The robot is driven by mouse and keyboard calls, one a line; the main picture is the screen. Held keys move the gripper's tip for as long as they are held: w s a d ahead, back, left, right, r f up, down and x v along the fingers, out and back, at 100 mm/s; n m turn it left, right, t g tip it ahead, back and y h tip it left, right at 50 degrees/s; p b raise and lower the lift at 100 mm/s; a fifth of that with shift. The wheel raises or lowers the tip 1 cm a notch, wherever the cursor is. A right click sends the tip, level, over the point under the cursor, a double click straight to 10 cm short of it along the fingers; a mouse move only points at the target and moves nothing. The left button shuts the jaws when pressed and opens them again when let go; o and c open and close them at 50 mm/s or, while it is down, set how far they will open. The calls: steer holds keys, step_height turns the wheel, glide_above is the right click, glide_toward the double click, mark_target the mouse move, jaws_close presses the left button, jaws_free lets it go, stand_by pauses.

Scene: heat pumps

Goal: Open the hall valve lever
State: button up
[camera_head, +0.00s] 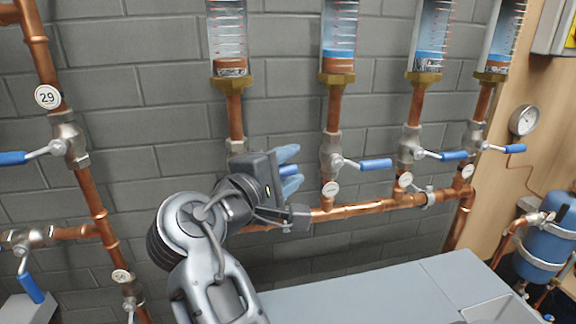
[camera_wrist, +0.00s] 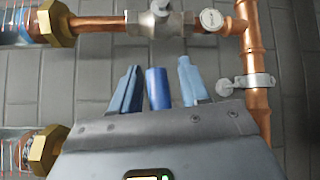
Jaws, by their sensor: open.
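The lever with a blue handle (camera_head: 289,170) on the valve (camera_head: 236,147) below the leftmost glass cylinder points right. My gripper (camera_head: 289,168) is around this handle. In the wrist view the blue handle (camera_wrist: 157,88) lies between the two pale blue fingers of my gripper (camera_wrist: 158,85), which are open with a visible gap on each side. The lever's stem and most of its valve are hidden behind my gripper. I see no readable hall label.
The neighbouring valve's lever (camera_head: 375,164) also points right, close beside my gripper. Copper manifold pipe (camera_head: 350,210) runs below. Another lever (camera_head: 14,158) is at far left. A grey surface (camera_head: 390,290) lies below, and a blue tank (camera_head: 545,245) stands at right.

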jaws_close()
stand_by(0.4)
